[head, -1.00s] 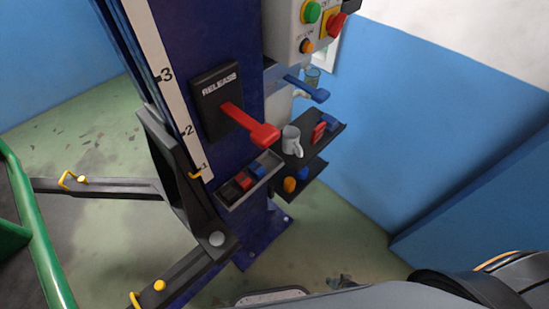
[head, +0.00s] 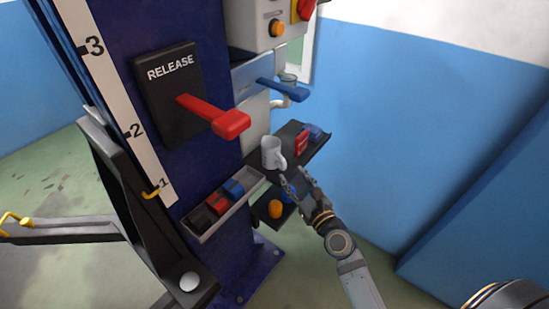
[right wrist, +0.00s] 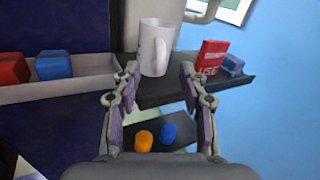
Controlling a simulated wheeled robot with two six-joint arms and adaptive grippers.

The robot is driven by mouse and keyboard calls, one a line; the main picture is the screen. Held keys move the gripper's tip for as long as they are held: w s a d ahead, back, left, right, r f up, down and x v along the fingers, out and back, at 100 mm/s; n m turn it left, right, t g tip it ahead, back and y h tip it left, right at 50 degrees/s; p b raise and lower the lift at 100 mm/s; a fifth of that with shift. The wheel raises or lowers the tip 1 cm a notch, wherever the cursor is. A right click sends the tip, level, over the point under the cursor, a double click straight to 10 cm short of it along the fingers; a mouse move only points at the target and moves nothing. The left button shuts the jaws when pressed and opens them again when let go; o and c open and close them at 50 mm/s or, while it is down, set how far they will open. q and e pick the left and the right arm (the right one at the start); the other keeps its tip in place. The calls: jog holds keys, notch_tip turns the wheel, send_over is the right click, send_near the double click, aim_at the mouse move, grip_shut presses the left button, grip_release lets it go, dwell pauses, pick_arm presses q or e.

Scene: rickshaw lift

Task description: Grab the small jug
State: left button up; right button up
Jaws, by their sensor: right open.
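The small jug (head: 271,152) is white with a handle and stands upright on the upper dark shelf beside the blue column. It also shows in the right wrist view (right wrist: 153,48), with its handle toward the right. My right gripper (head: 297,183) is open and empty, just in front of the shelf, close to the jug. In the right wrist view the jug shows beyond and between the open fingers (right wrist: 159,75); I see no clear contact. My left gripper is not in view.
A red box (head: 302,142) and a blue item (head: 313,130) stand right of the jug. A grey tray (head: 228,212) with red, blue and black pieces is to the left. A red release lever (head: 228,122) and a blue lever (head: 283,90) stick out nearby. A lower shelf holds an orange item (head: 275,208).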

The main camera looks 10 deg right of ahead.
aim_at(285, 165)
jog(key=shift+w+a, duration=0.15)
jog(key=shift+w, duration=0.9)
jog(key=w, duration=0.2)
jog(key=w+a, duration=0.1)
jog(key=w, duration=0.2)
jog(key=shift+f, duration=0.1)
jog(key=shift+s, duration=0.1)
jog(key=shift+c, duration=0.9)
grip_shut()
